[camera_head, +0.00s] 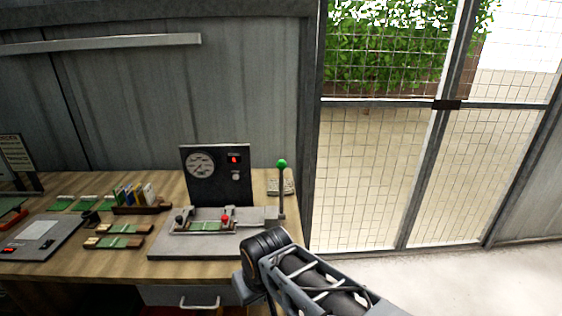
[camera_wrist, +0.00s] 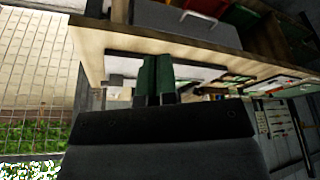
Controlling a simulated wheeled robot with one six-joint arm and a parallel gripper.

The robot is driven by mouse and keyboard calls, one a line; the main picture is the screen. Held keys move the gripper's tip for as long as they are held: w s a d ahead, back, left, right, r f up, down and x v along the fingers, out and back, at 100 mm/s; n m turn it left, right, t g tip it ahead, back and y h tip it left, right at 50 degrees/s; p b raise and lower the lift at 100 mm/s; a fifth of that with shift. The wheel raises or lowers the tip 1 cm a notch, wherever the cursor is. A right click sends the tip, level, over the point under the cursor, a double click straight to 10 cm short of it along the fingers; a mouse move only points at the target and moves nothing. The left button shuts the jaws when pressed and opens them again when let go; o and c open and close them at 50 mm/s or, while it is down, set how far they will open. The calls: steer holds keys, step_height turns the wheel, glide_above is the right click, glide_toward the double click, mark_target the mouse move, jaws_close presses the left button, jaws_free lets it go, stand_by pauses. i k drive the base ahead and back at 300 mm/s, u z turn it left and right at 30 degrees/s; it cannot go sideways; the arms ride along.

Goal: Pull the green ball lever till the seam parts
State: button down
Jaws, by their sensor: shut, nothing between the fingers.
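The green ball (camera_head: 281,163) sits on top of an upright dark lever rod (camera_head: 282,195) at the right end of the grey bench tester (camera_head: 175,250). A green strip (camera_head: 207,226) lies between the tester's clamps, beside a red knob (camera_head: 224,218). Its seam is too small to judge. My gripper (camera_wrist: 156,62) is shut and empty in the wrist view, near the bench. In the head view my arm is in front of the bench, below and right of the tester, and its fingers are hidden. I cannot make out the ball in the wrist view.
A dark panel (camera_head: 220,187) with a dial and red display stands behind the tester. Sample boards (camera_head: 120,229), a card rack (camera_head: 140,209) and a grey device (camera_head: 38,237) lie left on the wooden bench (camera_head: 165,185). A mesh gate (camera_head: 370,170) is at right.

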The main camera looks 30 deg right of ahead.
mark_target(281, 164)
steer(key=k, duration=1.2)
steer(key=z, duration=0.75)
steer(key=i, duration=1.1)
steer(key=u, duration=0.3)
